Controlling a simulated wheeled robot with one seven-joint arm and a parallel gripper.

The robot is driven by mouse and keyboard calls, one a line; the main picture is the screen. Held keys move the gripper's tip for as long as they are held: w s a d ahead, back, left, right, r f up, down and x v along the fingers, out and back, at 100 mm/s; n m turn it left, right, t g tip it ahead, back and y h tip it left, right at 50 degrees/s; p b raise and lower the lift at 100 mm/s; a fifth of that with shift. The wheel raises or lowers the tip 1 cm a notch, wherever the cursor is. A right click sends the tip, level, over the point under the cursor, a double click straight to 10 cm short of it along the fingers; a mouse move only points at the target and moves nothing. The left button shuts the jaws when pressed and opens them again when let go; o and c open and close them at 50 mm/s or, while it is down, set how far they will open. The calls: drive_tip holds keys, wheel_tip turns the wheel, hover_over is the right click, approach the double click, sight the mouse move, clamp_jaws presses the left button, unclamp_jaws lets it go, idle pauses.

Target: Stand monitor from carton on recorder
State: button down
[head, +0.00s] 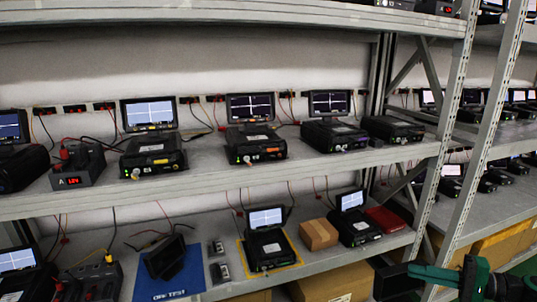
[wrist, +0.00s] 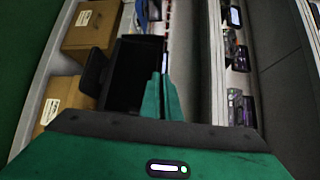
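My gripper (head: 432,272), green and black, is at the lower right of the head view, in front of the bottom shelf. It appears shut on a black monitor (head: 398,281), which sticks out to the left. In the wrist view the dark monitor (wrist: 138,72) is beside the green finger (wrist: 160,98), with a stand-like foot on its left. A black recorder (head: 392,130) at the right end of the middle shelf carries no monitor. Cartons (head: 335,284) stand below the lower shelf; cartons also show in the wrist view (wrist: 92,24). Their insides are hidden.
Other recorders with lit monitors (head: 250,106) line the middle shelf. The lower shelf holds a blue mat (head: 191,277) with a dark device, a small brown box (head: 318,233) and a red case (head: 385,219). A perforated upright post (head: 446,145) stands right of the bare recorder.

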drive_tip(key=shift+w+a+f, duration=0.1)
drive_tip(key=shift+w+a, duration=0.4)
drive_tip(key=shift+w, duration=0.3)
drive_tip(key=w+a+f+m+t+h, duration=0.6)
drive_tip(key=w+a+f, duration=0.2)
drive_tip(key=w+a, duration=0.4)
drive_tip(key=w+d+r+m+t+h, duration=0.1)
drive_tip(key=w+r+m+h, duration=0.1)
drive_tip(key=r, duration=1.1)
drive_tip(key=shift+w+m+t+h, duration=0.35)
drive_tip(key=shift+w+h, duration=0.45)
drive_tip(key=shift+w, duration=0.3)
drive_tip(key=shift+s+d+r, duration=0.1)
drive_tip(key=shift+d, duration=0.05)
